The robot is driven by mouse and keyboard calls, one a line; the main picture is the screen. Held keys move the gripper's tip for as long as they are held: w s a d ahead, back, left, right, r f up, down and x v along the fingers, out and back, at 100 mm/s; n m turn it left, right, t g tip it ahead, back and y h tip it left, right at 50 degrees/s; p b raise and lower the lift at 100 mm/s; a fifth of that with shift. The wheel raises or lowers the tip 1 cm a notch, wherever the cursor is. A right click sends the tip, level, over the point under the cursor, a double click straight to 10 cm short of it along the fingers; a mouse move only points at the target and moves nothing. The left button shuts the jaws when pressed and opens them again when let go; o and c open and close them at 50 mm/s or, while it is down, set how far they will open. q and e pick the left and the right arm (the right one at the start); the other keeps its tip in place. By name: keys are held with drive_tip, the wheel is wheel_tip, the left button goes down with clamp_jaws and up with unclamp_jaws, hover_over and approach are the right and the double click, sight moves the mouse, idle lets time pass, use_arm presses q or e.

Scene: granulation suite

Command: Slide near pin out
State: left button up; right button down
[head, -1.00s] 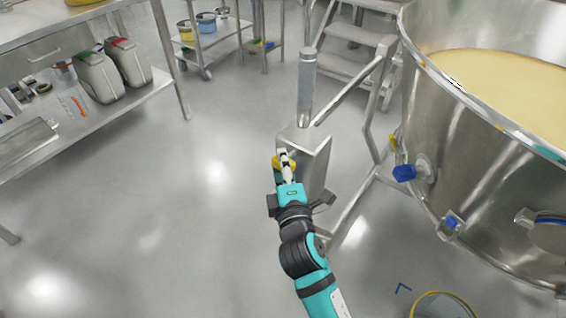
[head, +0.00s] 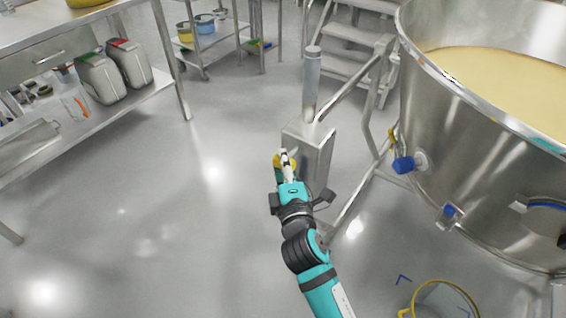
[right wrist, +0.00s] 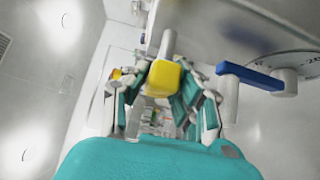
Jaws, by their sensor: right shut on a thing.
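The near pin shows in the right wrist view as a yellow block-like head (right wrist: 162,79) with a grey shaft (right wrist: 168,44) running up from it. My right gripper (right wrist: 160,98) is shut on the yellow head, its fingers on either side. In the head view my right gripper (head: 285,163) is at the left side of a square steel post (head: 313,148), with the yellow head (head: 277,161) partly hidden by it. I cannot tell how much of the shaft is still in its hole. My left gripper is out of view.
A large steel bowl (head: 470,165) with pale yellow contents and a blue-handled valve (head: 403,165) stands to the right. Steps (head: 350,58) are behind the post. A bench (head: 110,116) with canisters is at left. A yellow-rimmed container (head: 440,285) is at front right. Floor at left is clear.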

drive_tip(key=c, duration=1.1)
unclamp_jaws()
drive_tip(key=shift+s+a, duration=0.1)
drive_tip(key=shift+a, duration=0.05)
drive_tip(key=s, duration=0.4)
drive_tip(key=s+d, duration=0.1)
drive_tip(key=s, duration=0.3)
drive_tip(key=s+d, duration=0.1)
drive_tip(key=s, duration=0.3)
drive_tip(key=shift+w+f, duration=0.1)
drive_tip(key=shift+f, duration=0.05)
